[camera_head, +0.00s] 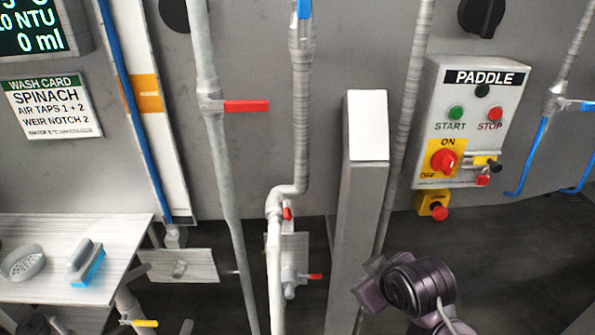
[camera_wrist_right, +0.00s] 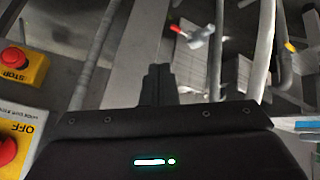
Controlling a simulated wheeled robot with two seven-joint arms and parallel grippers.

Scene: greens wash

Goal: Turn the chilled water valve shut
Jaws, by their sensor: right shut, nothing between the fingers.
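Several lever valves show in the head view, and no label I can read tells which one is the chilled water valve. A blue lever (camera_head: 304,10) is on the middle pipe at the top edge, and another blue lever (camera_head: 580,105) is on the right pipe. A red lever (camera_head: 246,106) sticks out level from the left grey pipe. A lower red lever (camera_head: 315,277) is near the floor. My right gripper (camera_wrist_right: 157,70) is shut and empty in the right wrist view, with a red-handled valve (camera_wrist_right: 201,31) beyond it. My left gripper is out of view.
The paddle panel (camera_head: 470,120) hangs on the wall at right, with a red rotary switch and buttons. A grey post (camera_head: 357,220) stands left of my right arm. A white bench (camera_head: 70,245) at left holds a brush (camera_head: 86,263) and a strainer (camera_head: 22,263).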

